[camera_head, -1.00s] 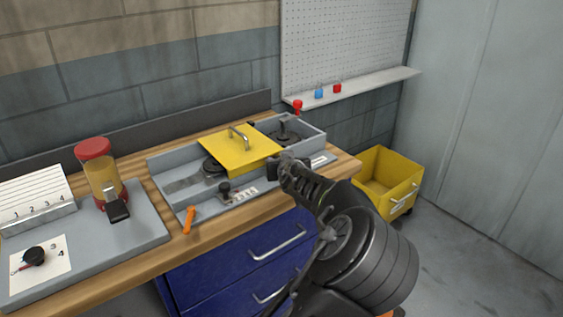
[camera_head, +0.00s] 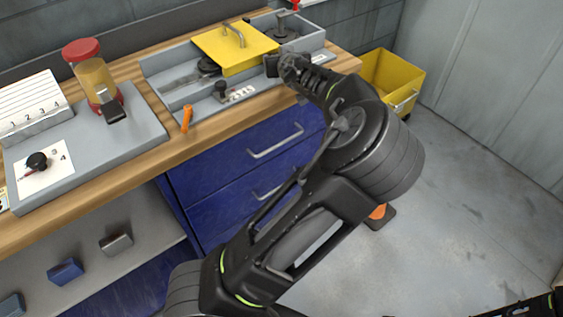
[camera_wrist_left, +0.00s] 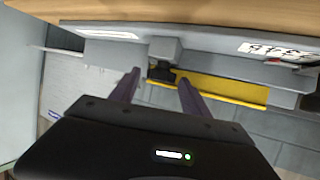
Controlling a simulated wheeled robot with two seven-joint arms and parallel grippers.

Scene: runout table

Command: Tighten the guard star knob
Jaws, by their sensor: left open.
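The yellow guard plate (camera_head: 222,50) with a metal handle lies over the grey runout tray (camera_head: 165,75); it also shows in the left wrist view (camera_wrist_left: 225,88). A small black knob (camera_wrist_left: 161,72), seemingly the guard star knob, sits by a grey block at the guard's edge in the left wrist view. My left gripper (camera_wrist_left: 160,77) is open, its fingers pointing at this knob with one on each side; I cannot tell whether they touch it. In the head view my left gripper (camera_head: 272,66) is at the tray's front right, hiding the knob. My right gripper is out of view.
Another black knob (camera_head: 220,88) stands on the tray's front ledge, near an orange handle (camera_head: 187,118). A red-capped jar (camera_head: 90,75) stands left. Blue drawers (camera_head: 240,165) are below; a yellow bin (camera_head: 390,78) is right. The floor on the right is mostly clear.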

